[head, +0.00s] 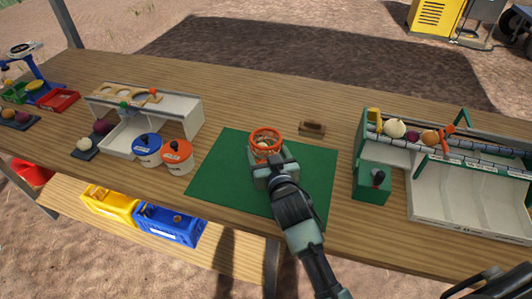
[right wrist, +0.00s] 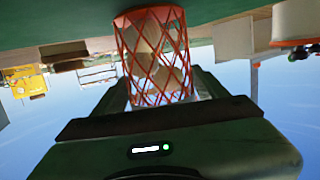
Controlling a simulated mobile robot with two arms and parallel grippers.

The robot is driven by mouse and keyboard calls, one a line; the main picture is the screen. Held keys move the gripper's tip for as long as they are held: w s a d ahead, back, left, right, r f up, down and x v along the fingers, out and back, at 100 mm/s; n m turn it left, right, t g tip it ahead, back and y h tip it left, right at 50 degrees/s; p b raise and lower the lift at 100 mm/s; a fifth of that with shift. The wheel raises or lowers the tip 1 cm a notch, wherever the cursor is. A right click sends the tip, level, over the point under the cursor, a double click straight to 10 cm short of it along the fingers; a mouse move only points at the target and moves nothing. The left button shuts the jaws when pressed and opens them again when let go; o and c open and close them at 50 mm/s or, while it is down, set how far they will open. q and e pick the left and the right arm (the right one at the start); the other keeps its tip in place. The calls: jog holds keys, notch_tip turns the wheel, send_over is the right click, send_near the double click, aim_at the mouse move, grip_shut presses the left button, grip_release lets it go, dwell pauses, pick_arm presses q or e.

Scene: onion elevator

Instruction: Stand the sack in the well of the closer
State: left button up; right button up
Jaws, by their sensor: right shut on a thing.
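The sack (head: 266,139) is an orange net with a round rim, and pale tan shapes show inside it in the head view. It is at the upper middle of the green mat and looks upright. My right gripper (head: 272,168) is shut on it from the near side. In the right wrist view the sack (right wrist: 155,58) sits between the fingers, with one end close to the green surface; I cannot tell if it touches. A green box (head: 372,183) with a dark knob, right of the mat, may be the closer; its well cannot be made out. My left gripper is not in view.
The green mat (head: 222,178) is clear around the sack. A brown block (head: 312,128) lies by its far right corner. A white sorting rack (head: 465,200) with onions stands at the right. Blue and orange tubs (head: 177,157) stand left of the mat.

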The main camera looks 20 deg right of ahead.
jog(key=shift+f, duration=0.25)
jog(key=shift+f, duration=0.15)
jog(key=o, duration=1.3)
jog(key=shift+o, duration=0.2)
